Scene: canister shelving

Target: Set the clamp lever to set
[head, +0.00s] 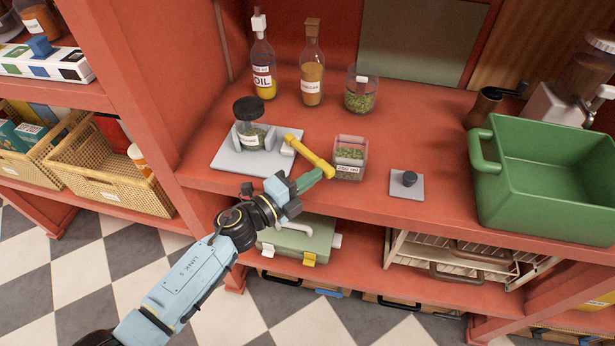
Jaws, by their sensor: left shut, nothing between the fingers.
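The clamp's pale grey base plate (228,160) lies on the red counter. A jar (249,118) with a black lid and a label stands between the grey jaws on it. The yellow clamp lever (309,156) sticks out from the right side of the clamp and slants down to the right, its end towards the front. My left gripper (319,175) is shut and empty, with its greenish fingertips right by the lever's free end. I cannot tell if they touch. My right gripper is not in view.
A small square jar of green bits (349,158) stands just right of the lever end. An oil bottle (263,65), an amber bottle (312,70) and a glass jar (361,92) stand behind. A grey plate with a black knob (407,188) and a green bin (540,205) are right.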

